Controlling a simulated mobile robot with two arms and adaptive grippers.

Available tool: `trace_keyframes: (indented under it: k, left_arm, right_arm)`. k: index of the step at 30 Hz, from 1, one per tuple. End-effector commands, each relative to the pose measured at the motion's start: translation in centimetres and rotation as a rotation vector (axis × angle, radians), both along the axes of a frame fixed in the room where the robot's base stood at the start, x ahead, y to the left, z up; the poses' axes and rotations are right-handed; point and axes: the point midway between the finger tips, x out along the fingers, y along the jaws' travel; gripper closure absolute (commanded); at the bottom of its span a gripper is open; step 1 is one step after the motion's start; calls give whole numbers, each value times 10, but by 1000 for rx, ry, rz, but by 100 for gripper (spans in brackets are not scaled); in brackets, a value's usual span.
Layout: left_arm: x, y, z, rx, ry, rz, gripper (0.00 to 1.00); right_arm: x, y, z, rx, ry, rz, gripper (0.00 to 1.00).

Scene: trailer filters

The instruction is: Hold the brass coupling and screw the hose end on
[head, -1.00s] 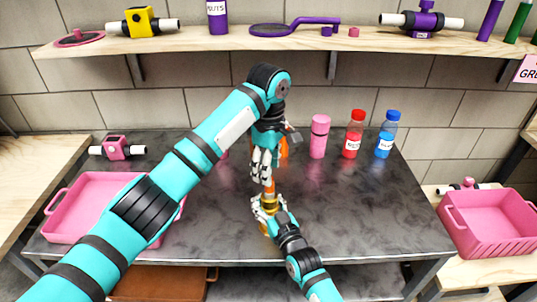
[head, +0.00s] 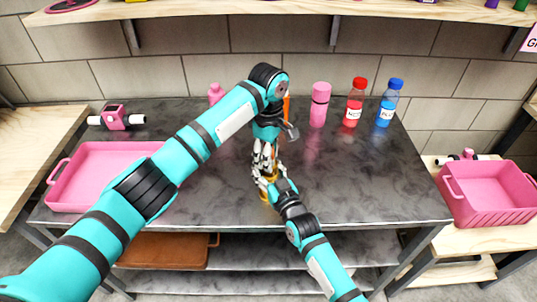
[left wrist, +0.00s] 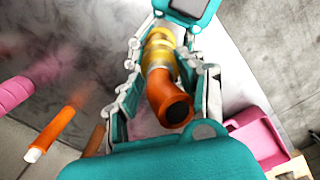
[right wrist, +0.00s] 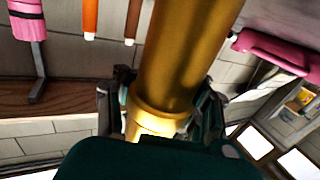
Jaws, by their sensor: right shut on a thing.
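The brass coupling (head: 267,188) stands upright above the table, with my right gripper (head: 272,189) shut around it. In the right wrist view the brass tube (right wrist: 178,60) fills the middle between the fingers. The orange hose end (left wrist: 166,88) meets the brass coupling (left wrist: 158,46) in the left wrist view, with its dark open end towards the camera. Whether it is threaded on cannot be told. My left gripper (head: 264,165) points down from above. Its fingers stand on either side of the orange hose end and look apart from it. In the head view the fingers mostly hide the hose end.
A pink tray (head: 95,175) lies at left on the dark table (head: 350,190). A pink bottle (head: 319,105), red bottle (head: 354,103) and blue bottle (head: 389,103) stand at the back. A pink crate (head: 487,194) sits on the right side table. The table's right half is clear.

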Motion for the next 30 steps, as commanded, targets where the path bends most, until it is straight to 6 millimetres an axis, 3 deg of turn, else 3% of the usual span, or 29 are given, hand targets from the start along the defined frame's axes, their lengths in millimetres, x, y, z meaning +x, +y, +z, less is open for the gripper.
trace_keyframes:
  k: [1, 7, 16, 20, 30]
  left_arm:
    - [0, 0, -1, 0, -1, 1, 72]
    - [1, 0, -1, -1, -3, 1, 99]
    - [1, -1, -2, -2, -5, -64, 100]
    - [1, -2, -2, -3, -4, -288, 100]
    - [1, -5, -2, -1, -4, -1084, 100]
  right_arm:
    - [-1, 0, -2, -3, 3, 0, 100]
    - [-1, 0, -2, -3, 2, 1, 100]
    - [-1, 1, -1, -3, 0, 3, 100]
    - [-2, 2, -1, -3, 0, 3, 100]
    - [-2, 3, -1, -2, -2, 5, 100]
